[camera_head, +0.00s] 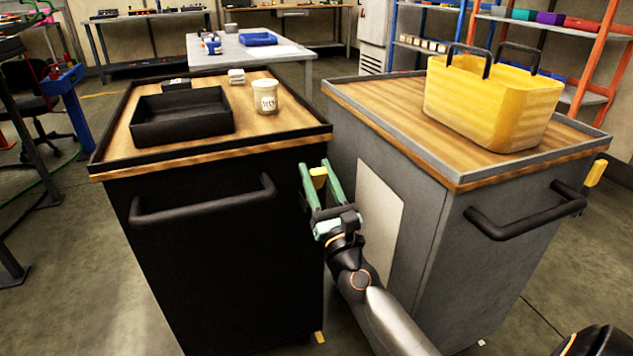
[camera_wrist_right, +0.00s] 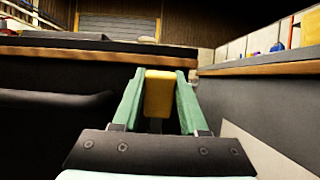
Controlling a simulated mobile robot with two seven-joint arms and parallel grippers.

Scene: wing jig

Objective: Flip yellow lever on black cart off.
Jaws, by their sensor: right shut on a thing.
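The black cart (camera_head: 230,250) stands at the left with a wooden top and a dark bar handle. The yellow lever (camera_head: 318,176) is on its right side, near the top edge, facing the grey cart. My right gripper (camera_head: 317,180) reaches into the gap between the carts, and its green fingers are shut on the lever. The right wrist view shows the yellow lever (camera_wrist_right: 158,92) upright between the two green fingers. The lever's mount is mostly hidden by my fingers. My left gripper is out of view.
The grey cart (camera_head: 452,215) stands close on the right, with a yellow basket (camera_head: 490,105) on top. The gap between the carts is narrow. A black tray (camera_head: 183,124) and a white cup (camera_head: 265,97) are on the black cart. Another yellow lever (camera_head: 594,174) shows on the grey cart's far side.

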